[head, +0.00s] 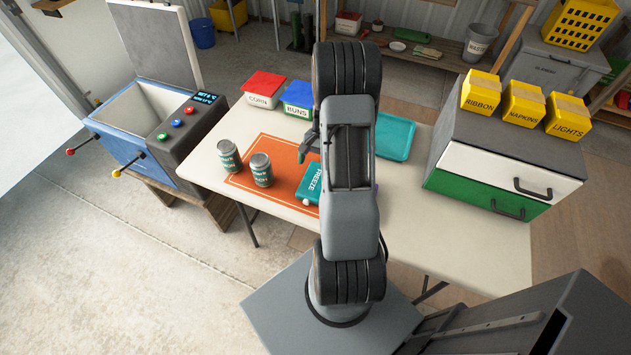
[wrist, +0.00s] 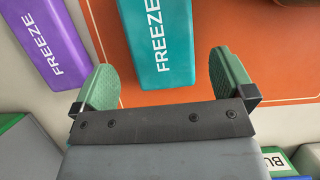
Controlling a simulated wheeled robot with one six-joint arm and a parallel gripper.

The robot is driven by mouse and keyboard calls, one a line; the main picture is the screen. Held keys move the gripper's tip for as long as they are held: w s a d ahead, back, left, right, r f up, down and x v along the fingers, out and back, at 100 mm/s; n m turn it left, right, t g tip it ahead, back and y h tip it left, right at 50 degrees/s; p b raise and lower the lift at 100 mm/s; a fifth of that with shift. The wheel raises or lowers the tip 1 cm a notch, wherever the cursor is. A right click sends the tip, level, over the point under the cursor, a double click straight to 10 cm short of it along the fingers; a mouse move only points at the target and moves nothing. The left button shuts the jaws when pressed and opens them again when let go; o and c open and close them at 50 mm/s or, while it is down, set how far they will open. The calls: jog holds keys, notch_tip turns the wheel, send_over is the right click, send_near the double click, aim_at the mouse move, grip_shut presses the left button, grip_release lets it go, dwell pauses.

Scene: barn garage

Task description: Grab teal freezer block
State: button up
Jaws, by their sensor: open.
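The teal freezer block (wrist: 157,45), marked FREEZE, lies on the orange mat (wrist: 262,50) in the wrist view. In the head view the teal block (head: 311,186) is partly hidden behind my arm. My gripper (wrist: 160,85) is open, with its two green-padded fingers apart. A purple block (wrist: 45,40), also marked FREEZE, lies to the left of the teal one in the wrist view.
A red-lidded CORN box (head: 263,90) and a blue-lidded BUNS box (head: 298,97) are at the table's back. A teal tray (head: 394,137) is right of my arm. A drawer cabinet (head: 500,150) stands at right, an open cooler (head: 150,110) at left.

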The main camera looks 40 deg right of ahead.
aim_at(315, 179)
jog(key=shift+p+x, duration=0.5)
jog(key=shift+x, duration=2.8)
jog(key=shift+d, duration=0.15)
jog(key=shift+c, duration=0.3)
jog(key=c, duration=0.8)
